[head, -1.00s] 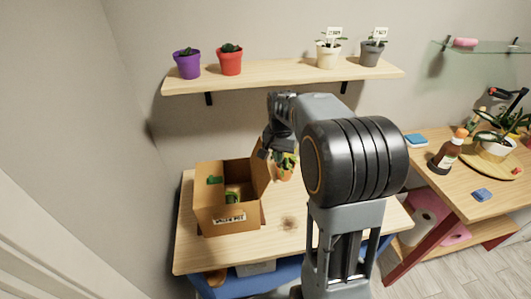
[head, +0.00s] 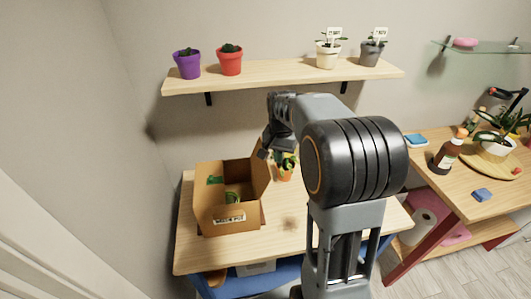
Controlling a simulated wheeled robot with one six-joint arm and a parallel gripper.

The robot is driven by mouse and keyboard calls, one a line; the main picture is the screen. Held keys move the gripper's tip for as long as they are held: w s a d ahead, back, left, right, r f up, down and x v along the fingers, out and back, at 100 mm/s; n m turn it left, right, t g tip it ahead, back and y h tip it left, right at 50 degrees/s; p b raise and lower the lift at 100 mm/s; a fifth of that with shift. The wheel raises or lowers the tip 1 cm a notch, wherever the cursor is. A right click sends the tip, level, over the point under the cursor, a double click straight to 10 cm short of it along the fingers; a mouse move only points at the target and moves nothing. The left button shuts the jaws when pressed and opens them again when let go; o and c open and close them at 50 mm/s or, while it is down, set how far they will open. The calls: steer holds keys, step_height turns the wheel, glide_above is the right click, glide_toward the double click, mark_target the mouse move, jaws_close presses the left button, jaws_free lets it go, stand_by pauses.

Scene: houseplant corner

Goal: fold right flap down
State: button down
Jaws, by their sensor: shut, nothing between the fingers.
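A brown cardboard box (head: 212,216) stands on the left part of the wooden table, with a white label on its front. Its right flap (head: 262,174) stands up along the right side. Something green shows inside the box. My gripper (head: 264,152) is shut and empty, just above and beside the top of the right flap. I cannot tell whether it touches the flap. My arm hides part of the space behind it.
A potted plant (head: 285,168) stands right of the box, close to my gripper. A wall shelf (head: 280,75) with several pots hangs above. The table's front middle is bare (head: 250,250). A side table (head: 470,190) at right holds a brown bottle (head: 447,152).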

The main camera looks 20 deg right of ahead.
steer(key=shift+f, duration=0.2)
stand_by(0.4)
steer(key=w+a+f, duration=0.1)
steer(key=a, duration=0.5)
steer(key=w+a+f, duration=0.1)
steer(key=a+f, duration=0.1)
steer(key=a, duration=0.4)
steer(key=shift+w+a+b, duration=0.15)
steer(key=shift+w+b, duration=0.1)
steer(key=shift+b, duration=0.2)
stand_by(1.2)
steer(key=shift+r, duration=0.1)
stand_by(0.5)
step_height(320, 180, up, 9)
steer(key=p, duration=0.7)
stand_by(0.7)
